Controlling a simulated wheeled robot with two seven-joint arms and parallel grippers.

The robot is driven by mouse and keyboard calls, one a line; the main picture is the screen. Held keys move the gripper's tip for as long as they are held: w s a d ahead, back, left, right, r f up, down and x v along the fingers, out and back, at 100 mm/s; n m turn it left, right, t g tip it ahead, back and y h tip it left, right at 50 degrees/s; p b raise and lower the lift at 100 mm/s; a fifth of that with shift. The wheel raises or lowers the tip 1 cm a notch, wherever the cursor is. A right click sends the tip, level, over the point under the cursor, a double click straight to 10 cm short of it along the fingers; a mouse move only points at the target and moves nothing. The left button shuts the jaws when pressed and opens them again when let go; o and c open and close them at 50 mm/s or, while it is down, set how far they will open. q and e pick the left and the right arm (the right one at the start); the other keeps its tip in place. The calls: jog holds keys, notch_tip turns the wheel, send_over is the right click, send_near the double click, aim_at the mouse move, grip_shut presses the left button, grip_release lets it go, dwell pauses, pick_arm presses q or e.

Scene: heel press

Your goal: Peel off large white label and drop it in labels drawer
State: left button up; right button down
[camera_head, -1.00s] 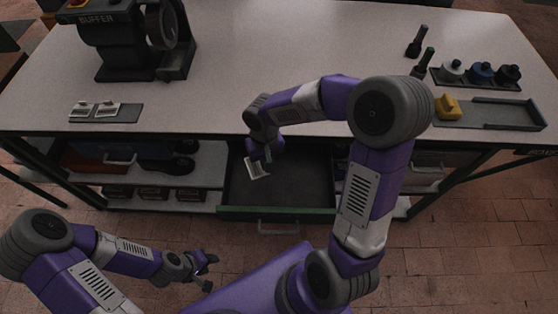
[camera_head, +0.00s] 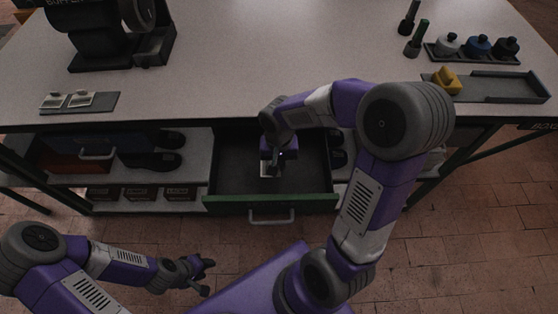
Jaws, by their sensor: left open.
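The open labels drawer (camera_head: 232,182) has a dark inside and a green front, and juts out below the workbench. A white label (camera_head: 268,170) shows as a small pale patch inside it, partly covered by my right gripper (camera_head: 272,164). The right gripper points down into the drawer, over or at the label. Its fingers are too small and dark to show whether they grip it, or whether the label touches the drawer floor. My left gripper (camera_head: 205,276) is open and empty, low in front of the bench, well away from the drawer.
Shoes (camera_head: 160,160) sit on the shelf left of the drawer. The bench middle is clear.

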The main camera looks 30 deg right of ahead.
jog(key=shift+f+b, duration=1)
jog(key=shift+f, duration=0.7)
jog(key=c, duration=0.7)
grip_release()
jog(key=shift+r, duration=0.2)
jog(key=shift+r+p, duration=2.8)
jog(key=shift+r, duration=0.55)
jog(key=shift+r, duration=0.1)
